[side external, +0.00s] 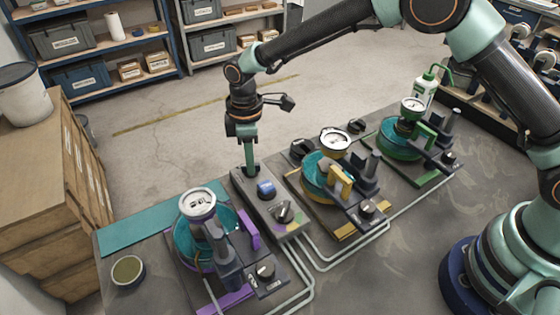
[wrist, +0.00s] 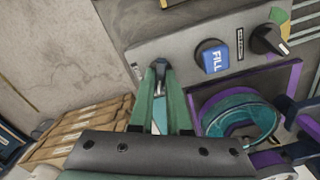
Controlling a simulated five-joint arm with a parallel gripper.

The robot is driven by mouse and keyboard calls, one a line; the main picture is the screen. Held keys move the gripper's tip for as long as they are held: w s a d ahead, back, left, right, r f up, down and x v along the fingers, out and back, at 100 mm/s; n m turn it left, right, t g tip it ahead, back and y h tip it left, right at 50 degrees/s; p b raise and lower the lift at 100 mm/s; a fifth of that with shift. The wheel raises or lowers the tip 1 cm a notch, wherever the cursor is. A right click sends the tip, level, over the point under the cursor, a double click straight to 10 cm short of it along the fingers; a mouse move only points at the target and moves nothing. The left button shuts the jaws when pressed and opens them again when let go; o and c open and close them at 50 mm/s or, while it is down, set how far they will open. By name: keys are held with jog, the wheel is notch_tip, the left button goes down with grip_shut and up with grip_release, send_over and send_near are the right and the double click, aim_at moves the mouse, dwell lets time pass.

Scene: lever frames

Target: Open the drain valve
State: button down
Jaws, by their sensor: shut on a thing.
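My gripper (side external: 249,169) points down at the far end of the grey control panel (side external: 249,197). In the wrist view, its green fingers (wrist: 161,72) come together on a small dark control (wrist: 160,63) standing on the panel. The fingers hide most of this control, and I cannot read its label, so I cannot tell if it is the drain valve. A blue FILL button (side external: 266,188) sits beside it; it also shows in the wrist view (wrist: 212,57). A black pointer knob (side external: 284,211) sits farther along the panel, over a coloured dial.
Purple (side external: 234,298), yellow (side external: 346,230) and green (side external: 434,181) stations with gauges and teal vessels flank the panel. Grey pipes (side external: 305,280) run along the bench. A small cup (side external: 128,270) stands at left, a green-capped bottle (side external: 424,92) at far right.

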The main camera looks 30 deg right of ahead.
jog(key=m, duration=0.5)
jog(key=shift+m, duration=0.3)
jog(key=shift+r+m, duration=0.1)
jog(key=shift+m, duration=2.2)
jog(key=c, duration=0.9)
grip_release()
notch_tip(320, 180, up, 12)
